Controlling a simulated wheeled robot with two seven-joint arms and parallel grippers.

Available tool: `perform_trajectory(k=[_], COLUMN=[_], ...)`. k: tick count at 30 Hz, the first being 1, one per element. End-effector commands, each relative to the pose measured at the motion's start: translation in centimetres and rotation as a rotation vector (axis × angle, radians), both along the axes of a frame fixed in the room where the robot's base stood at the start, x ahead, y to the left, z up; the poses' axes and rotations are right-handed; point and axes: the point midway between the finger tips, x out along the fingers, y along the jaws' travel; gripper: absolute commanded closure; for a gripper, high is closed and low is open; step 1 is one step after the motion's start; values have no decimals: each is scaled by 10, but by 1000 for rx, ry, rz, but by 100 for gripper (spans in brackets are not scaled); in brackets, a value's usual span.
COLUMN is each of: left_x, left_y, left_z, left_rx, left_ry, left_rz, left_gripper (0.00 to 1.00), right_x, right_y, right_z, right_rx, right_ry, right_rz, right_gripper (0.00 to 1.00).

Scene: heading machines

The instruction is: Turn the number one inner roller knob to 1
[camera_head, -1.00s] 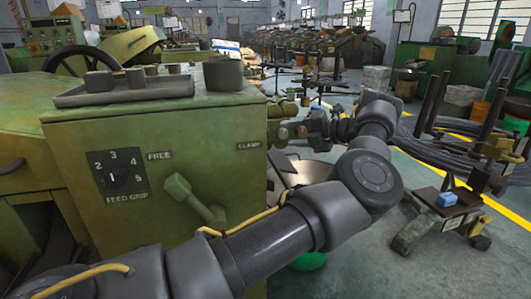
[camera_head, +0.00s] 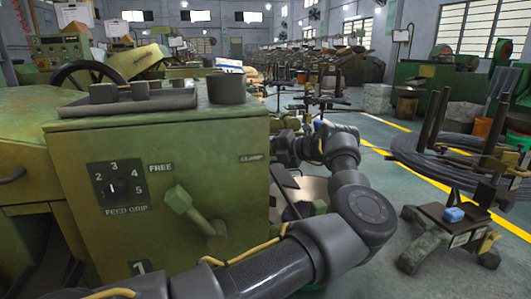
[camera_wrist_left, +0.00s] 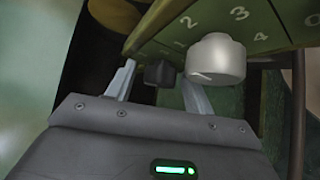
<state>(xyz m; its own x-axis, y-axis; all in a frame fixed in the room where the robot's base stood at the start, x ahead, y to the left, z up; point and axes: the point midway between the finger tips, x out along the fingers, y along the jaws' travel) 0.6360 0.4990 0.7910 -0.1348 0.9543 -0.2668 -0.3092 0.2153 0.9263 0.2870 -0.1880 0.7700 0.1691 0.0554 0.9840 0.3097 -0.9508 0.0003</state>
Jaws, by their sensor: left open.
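In the left wrist view, a silver knob (camera_wrist_left: 215,60) with a pale mark low on its side sits on a green panel marked with numbers, of which 2, 3 and 4 read clearly. A smaller dark knob (camera_wrist_left: 161,73) is to its left. My left gripper (camera_wrist_left: 158,76) is open; the dark knob shows between its fingertips, and the silver knob is beside the right finger. I cannot tell whether a finger touches either knob. In the head view, my left arm bends around the green machine (camera_head: 110,235) to its right side; the fingers cannot be made out there. My right gripper is not in view.
The machine's front has a FEED GRIP dial (camera_head: 118,184) and a CLAMP lever (camera_head: 195,212), with my arm low in front. A handwheel (camera_head: 88,78) stands behind. To the right are a stand with a blue block (camera_head: 453,215) and coiled wire (camera_head: 420,158). Open floor lies farther back.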

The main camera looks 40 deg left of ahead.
Motion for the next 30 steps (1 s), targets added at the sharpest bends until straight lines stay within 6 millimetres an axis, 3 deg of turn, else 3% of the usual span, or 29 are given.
perform_trajectory(k=[11, 22, 30], left_x=[-1, -1, -1], left_y=[7, 7, 6], left_z=[-2, -2, 0], left_rx=[1, 1, -22], left_ry=[0, 0, -30], left_rz=[1, 1, 1], left_gripper=[47, 92, 92], right_x=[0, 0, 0], right_y=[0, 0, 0], right_z=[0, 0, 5], right_rx=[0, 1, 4], right_ry=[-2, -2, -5], right_rz=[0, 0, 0], right_gripper=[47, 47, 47])
